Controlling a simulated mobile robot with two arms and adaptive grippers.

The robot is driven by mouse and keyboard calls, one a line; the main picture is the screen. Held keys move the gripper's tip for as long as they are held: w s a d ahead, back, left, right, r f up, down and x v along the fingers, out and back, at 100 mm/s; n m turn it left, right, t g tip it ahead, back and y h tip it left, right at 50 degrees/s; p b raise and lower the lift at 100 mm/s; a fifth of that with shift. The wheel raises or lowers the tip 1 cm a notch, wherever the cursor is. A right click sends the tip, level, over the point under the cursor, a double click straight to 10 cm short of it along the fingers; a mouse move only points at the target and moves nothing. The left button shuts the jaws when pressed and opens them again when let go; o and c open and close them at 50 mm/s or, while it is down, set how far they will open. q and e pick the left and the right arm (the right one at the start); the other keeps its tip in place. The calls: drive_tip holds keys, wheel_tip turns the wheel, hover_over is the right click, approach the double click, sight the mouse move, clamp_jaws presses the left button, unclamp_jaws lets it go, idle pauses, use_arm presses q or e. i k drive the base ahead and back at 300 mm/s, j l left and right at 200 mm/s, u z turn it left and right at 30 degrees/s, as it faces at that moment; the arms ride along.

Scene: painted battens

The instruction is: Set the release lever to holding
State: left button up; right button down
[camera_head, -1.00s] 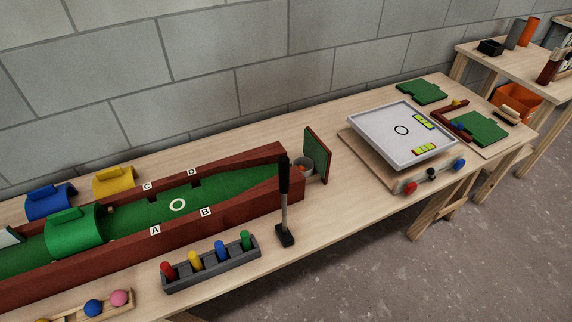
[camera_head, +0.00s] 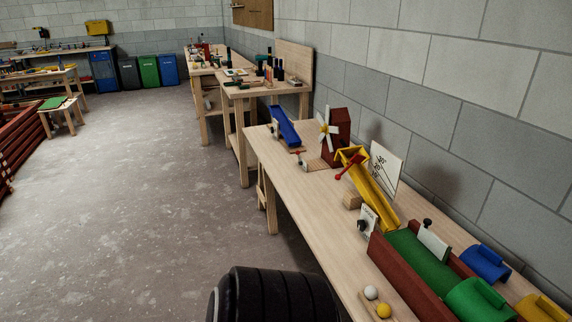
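I cannot tell for sure which part is the release lever. A red lever (camera_head: 345,172) sits at the upper end of a yellow sloping chute (camera_head: 371,192) on the near bench. A black knob (camera_head: 428,223) stands at a white plate (camera_head: 433,243) across the green-floored lane (camera_head: 416,259). Another small dark knob (camera_head: 362,225) is on a white plate beside the chute's lower end. No lever label is readable. Neither of my grippers is in view.
The bench (camera_head: 300,205) runs from lower right towards the back, along a block wall. A brown windmill (camera_head: 335,138) and a blue chute (camera_head: 285,127) stand farther along it. Blue (camera_head: 485,262) and green (camera_head: 478,301) arches are at lower right.

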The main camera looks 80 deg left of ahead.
sight(356, 158)
drive_tip(key=u, duration=2.2)
drive_tip(key=i+j+z, duration=0.2)
drive_tip(key=z, duration=0.2)
drive_tip(key=i+j+z, duration=0.15)
drive_tip(key=j+z, duration=0.3)
drive_tip(key=i+j, duration=0.15)
drive_tip(key=j, duration=0.2)
drive_tip(key=i+j+z, duration=0.1)
drive_tip(key=j, duration=0.25)
drive_tip(key=i+j, duration=0.2)
drive_tip(key=j, duration=0.15)
drive_tip(key=i+j+z, duration=0.1)
drive_tip(key=j, duration=0.25)
drive_tip(key=i+j, duration=0.15)
drive_tip(key=j, duration=0.2)
drive_tip(key=i+j+z, duration=0.1)
drive_tip(key=j, duration=0.3)
